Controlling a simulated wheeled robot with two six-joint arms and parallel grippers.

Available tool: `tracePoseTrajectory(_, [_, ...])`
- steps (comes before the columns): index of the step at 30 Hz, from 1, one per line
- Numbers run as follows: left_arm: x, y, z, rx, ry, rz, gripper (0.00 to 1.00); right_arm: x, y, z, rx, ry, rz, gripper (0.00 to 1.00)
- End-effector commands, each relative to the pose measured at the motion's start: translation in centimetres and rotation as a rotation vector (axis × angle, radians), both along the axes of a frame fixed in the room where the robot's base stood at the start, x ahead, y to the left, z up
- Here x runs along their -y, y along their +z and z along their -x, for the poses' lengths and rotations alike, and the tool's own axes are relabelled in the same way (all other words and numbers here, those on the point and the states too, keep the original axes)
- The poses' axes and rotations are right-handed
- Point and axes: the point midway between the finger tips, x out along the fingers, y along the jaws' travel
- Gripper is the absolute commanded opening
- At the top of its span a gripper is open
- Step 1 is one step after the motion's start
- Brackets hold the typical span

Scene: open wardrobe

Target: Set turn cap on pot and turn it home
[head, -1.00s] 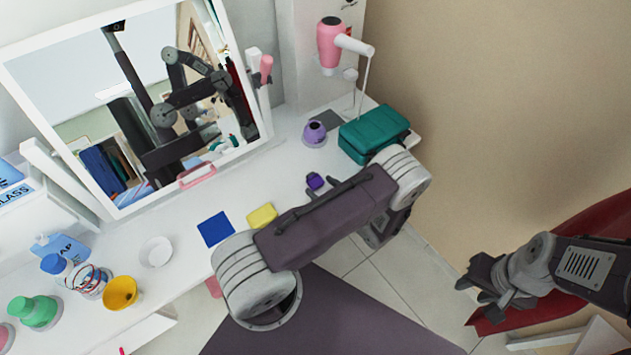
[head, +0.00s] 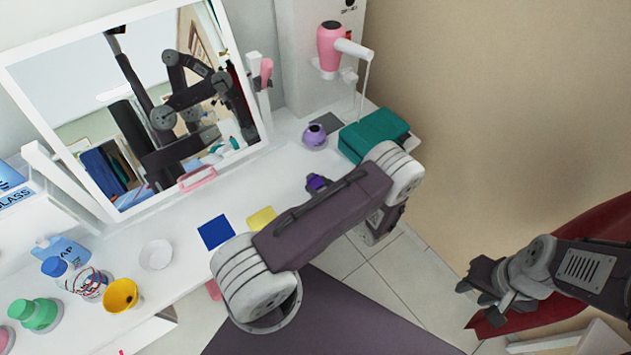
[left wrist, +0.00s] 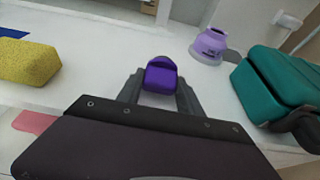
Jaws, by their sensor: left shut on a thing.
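The turn cap (head: 317,182), dark purple, is held above the white dresser top, and it also shows in the left wrist view (left wrist: 160,77). My left gripper (left wrist: 160,88) is shut on it, with one finger on each side. The head view mostly hides this gripper behind my arm. The pot (head: 314,136), light purple with a dark opening on top, stands upright at the back of the dresser. In the left wrist view the pot (left wrist: 209,45) is beyond and right of the cap, apart from it. My right gripper (head: 484,284) is far right, away from the dresser; its finger gap is unclear.
A teal case (head: 373,136) stands close right of the pot, with a pink hair dryer (head: 330,47) behind. A mirror (head: 150,110) stands along the back. A yellow sponge (head: 262,218) and blue cloth (head: 216,232) lie left of my left arm.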

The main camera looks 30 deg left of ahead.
Motion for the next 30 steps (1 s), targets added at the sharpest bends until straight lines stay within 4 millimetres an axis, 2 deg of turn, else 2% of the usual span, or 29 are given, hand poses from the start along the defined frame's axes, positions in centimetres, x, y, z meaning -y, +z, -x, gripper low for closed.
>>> tracePoseTrajectory(1, [0.0, 1.1, 0.0, 0.000, 0.000, 0.000, 0.01, 0.0, 0.9, 0.0, 0.000, 0.000, 0.000, 0.36])
tracePoseTrajectory(16, [0.0, 5.9, 0.0, 0.000, 0.000, 0.000, 0.01, 0.0, 4.9, 0.0, 0.000, 0.000, 0.000, 0.36])
tracePoseTrajectory(26, [0.2, 5.9, 0.0, 0.000, -0.004, 0.000, 0.01, 0.0, 4.8, 0.0, 0.000, 0.000, 0.000, 0.36])
tracePoseTrajectory(30, [2.2, 6.5, -0.9, 0.017, -0.053, 0.007, 0.01, 0.0, 4.8, 0.0, 0.000, 0.000, 0.000, 0.36])
